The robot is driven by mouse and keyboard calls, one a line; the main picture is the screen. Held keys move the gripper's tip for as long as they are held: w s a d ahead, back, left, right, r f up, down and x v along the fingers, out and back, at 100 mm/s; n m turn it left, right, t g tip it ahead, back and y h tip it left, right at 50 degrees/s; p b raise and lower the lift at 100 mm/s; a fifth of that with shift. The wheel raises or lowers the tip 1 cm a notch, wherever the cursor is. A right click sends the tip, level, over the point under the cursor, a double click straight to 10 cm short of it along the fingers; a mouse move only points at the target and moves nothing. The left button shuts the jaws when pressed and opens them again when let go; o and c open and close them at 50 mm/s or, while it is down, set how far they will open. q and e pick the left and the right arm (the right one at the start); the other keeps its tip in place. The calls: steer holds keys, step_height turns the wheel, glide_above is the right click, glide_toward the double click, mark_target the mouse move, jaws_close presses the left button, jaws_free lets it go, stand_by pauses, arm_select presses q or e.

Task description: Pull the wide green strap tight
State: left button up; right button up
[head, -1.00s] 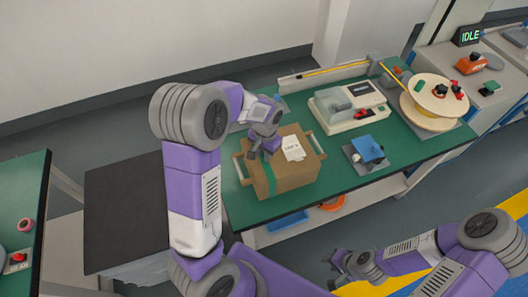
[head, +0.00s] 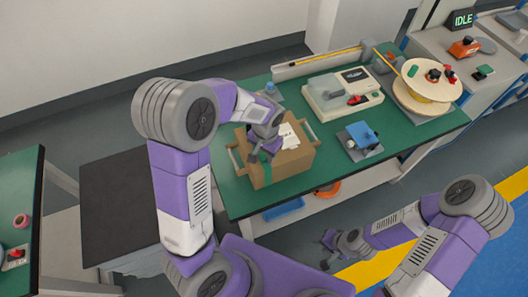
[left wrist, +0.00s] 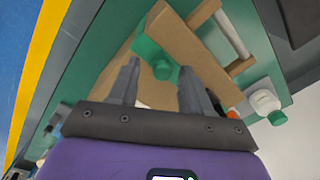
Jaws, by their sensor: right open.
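A cardboard box (head: 292,166) with a white label sits on the green bench mat, and it fills the upper middle of the left wrist view (left wrist: 190,48). My left gripper (head: 264,153) is over the box top at the strap. In the left wrist view its fingers (left wrist: 158,78) are apart, with the green piece between and just beyond the tips; I cannot see contact. My right gripper (head: 332,250) is open and empty in front of the bench.
A white bottle with green cap (left wrist: 265,102) shows beside the box. The bench front between box and blue device is clear.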

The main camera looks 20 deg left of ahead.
mark_target(265, 157)
arm_select(q)
step_height(265, 157, up, 8)
steer(key=shift+d+f+p, duration=0.1)
steer(key=shift+f+p, duration=0.1)
steer(key=shift+p, duration=0.55)
